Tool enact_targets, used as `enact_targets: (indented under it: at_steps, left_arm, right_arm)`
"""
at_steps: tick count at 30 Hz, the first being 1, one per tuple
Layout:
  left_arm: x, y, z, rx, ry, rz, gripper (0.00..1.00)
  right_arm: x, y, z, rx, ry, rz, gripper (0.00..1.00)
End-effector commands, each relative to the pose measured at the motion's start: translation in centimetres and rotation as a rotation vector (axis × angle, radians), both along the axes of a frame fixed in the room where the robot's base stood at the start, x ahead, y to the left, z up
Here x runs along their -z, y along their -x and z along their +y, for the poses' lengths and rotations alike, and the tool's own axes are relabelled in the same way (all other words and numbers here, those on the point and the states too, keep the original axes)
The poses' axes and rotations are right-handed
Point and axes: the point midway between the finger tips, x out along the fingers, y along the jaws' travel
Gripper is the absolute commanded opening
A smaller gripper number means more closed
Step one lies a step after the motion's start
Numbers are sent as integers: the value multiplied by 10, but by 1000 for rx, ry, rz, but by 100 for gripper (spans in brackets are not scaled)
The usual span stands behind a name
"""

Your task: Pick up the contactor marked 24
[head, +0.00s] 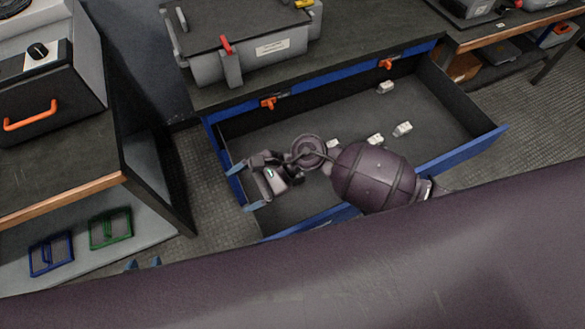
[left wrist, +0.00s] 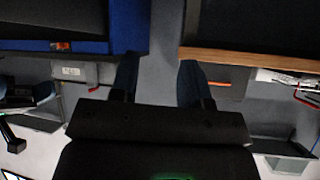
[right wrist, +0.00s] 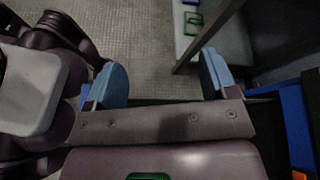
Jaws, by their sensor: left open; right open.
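Several small white blocks lie in the open drawer (head: 280,202), and they look like contactors. One is at the back right (head: 386,87), one at the middle right (head: 403,128), one left of that (head: 376,139), and one (head: 333,142) close beside my right arm. No number is readable, so I cannot tell which is marked 24. My right gripper (head: 243,187) is open and empty over the drawer's left side, left of the blocks; its blue fingers also show in the right wrist view (right wrist: 163,78). My left gripper (head: 143,264) is open, low at the left, outside the drawer; its fingers show in the left wrist view (left wrist: 157,80).
The drawer has blue edges and orange latches (head: 268,103). A grey case (head: 250,60) stands on the bench above it. A left bench (head: 60,150) carries a box with an orange handle (head: 30,115). Green (head: 110,229) and blue (head: 51,254) frames lie on its lower shelf.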

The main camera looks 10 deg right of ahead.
Motion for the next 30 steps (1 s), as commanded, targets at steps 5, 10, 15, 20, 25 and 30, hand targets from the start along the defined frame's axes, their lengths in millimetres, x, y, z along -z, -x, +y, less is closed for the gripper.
enact_targets:
  at_steps: [5, 10, 15, 20, 25, 30]
  left_arm:
    - [4, 1, -2, -4, 6, 6, 43]
    - [5, 2, -3, -7, 10, 8, 43]
    - [6, 3, -3, -6, 9, 10, 43]
    - [10, 4, -2, -4, 7, 16, 43]
    - [15, 7, -1, 0, 2, 26, 43]
    - [14, 5, -1, 5, 0, 23, 43]
  right_arm:
    - [45, -30, -41, -479, 395, -467, 79]
    - [60, -75, -95, -865, 703, -723, 79]
    - [58, -104, -128, -1078, 875, -812, 79]
    - [69, -111, -136, -1135, 915, -828, 79]
    - [95, -110, -136, -1133, 912, -825, 79]
    - [110, -111, -136, -1130, 911, -827, 79]
